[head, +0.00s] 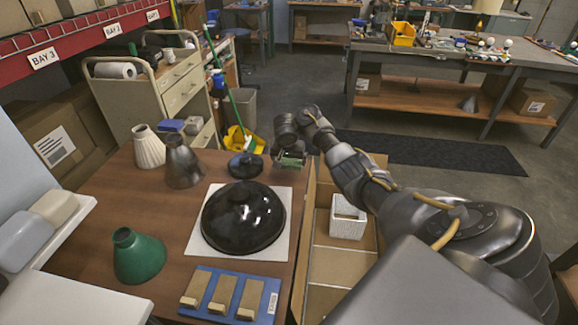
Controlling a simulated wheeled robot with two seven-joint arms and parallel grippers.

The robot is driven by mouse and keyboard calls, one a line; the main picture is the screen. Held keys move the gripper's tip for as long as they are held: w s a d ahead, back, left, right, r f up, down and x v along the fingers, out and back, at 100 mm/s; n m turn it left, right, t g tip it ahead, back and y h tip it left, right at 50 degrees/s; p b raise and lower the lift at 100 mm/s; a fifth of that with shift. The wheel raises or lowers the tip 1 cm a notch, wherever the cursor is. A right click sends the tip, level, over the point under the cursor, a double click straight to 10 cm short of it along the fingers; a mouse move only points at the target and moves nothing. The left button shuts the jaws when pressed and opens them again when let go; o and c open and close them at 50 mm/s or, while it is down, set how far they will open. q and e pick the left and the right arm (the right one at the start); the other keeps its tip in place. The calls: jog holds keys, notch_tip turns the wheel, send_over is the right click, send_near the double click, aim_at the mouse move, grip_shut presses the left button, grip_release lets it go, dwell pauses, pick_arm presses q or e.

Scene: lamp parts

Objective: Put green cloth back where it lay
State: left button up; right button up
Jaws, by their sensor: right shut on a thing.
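My right gripper (290,155) is above the far right corner of the brown table, near the cardboard box's far edge. It is shut on a small green thing, which looks like the green cloth (290,161); little of it shows. Below and to the left, a glossy black dome-shaped part (242,222) sits on a white square mat (200,240). A small black round part (246,167) stands on the table just left of the gripper. My left gripper is not in view.
A green shade (138,258), a white pleated shade (148,148) and a dark grey shade (183,163) stand on the table's left. A blue tray (206,314) with wooden blocks is at the front. A divided cardboard box (335,264) beside the table holds a white container (347,222).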

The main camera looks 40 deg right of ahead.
aim_at(288, 163)
jog(key=x, duration=0.1)
jog(key=b+x, duration=0.1)
jog(key=x, duration=0.1)
jog(key=shift+s+a+f, duration=0.15)
jog(key=shift+s+a, duration=0.05)
jog(key=shift+a, duration=0.05)
jog(key=shift+f+b, duration=0.3)
jog(key=shift+r, duration=0.1)
jog(key=shift+f, duration=0.25)
jog(key=o, duration=0.7)
jog(key=shift+r, duration=0.1)
jog(key=shift+a+r, duration=0.1)
jog(key=shift+r, duration=0.25)
pick_arm(q)
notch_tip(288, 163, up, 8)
jog(key=p, duration=0.9)
pick_arm(e)
jog(key=shift+v, duration=5.8)
